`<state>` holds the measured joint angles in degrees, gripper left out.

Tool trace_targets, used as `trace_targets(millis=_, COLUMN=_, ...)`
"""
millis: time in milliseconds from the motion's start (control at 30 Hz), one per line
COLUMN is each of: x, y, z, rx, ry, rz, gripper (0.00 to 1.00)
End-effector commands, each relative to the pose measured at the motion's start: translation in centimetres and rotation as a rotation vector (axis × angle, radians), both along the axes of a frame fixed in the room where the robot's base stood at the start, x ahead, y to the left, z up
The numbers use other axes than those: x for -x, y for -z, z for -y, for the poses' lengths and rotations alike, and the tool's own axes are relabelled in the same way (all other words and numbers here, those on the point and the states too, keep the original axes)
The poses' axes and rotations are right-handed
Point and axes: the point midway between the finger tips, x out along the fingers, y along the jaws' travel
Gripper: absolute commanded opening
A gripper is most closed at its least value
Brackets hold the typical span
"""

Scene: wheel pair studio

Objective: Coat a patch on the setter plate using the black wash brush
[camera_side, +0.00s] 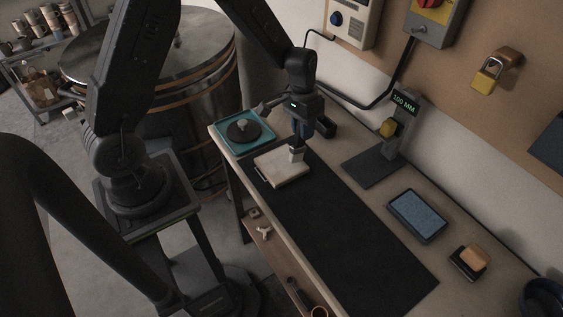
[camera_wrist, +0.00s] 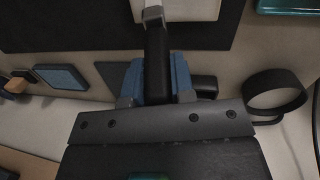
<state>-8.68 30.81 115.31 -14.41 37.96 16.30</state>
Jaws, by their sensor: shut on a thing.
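My gripper (camera_side: 302,128) is shut on the black handle of the wash brush, which points down over the setter plate. The brush's pale lower end (camera_side: 297,153) is at the plate's far right part; I cannot tell whether the bristles touch. The setter plate (camera_side: 278,170) is a cream slab on the dark mat, and no coated patch can be made out. In the wrist view the black brush handle (camera_wrist: 157,62) runs between my blue-lined fingers (camera_wrist: 157,92). The setter plate (camera_wrist: 195,10) shows at the top, and the bristle end is out of clear sight.
A teal tray (camera_side: 264,145) holding a dark disc stands left of the plate. A gauge stand (camera_side: 372,168) marked 100 MM, a blue-topped pad (camera_side: 417,214) and a wooden-backed block (camera_side: 470,260) are on the right. The dark mat (camera_side: 345,235) is clear towards the front.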

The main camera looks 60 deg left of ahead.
Motion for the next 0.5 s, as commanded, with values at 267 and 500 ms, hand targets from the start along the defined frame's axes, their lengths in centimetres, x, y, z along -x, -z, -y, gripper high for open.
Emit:
trace_targets(millis=267, x=0.0, y=0.0, z=-1.9, rx=0.000, ry=0.001, rz=0.001, gripper=0.00)
trace_targets(millis=500, x=-0.1, y=0.0, z=-1.9, rx=0.000, ry=0.001, rz=0.001, gripper=0.00)
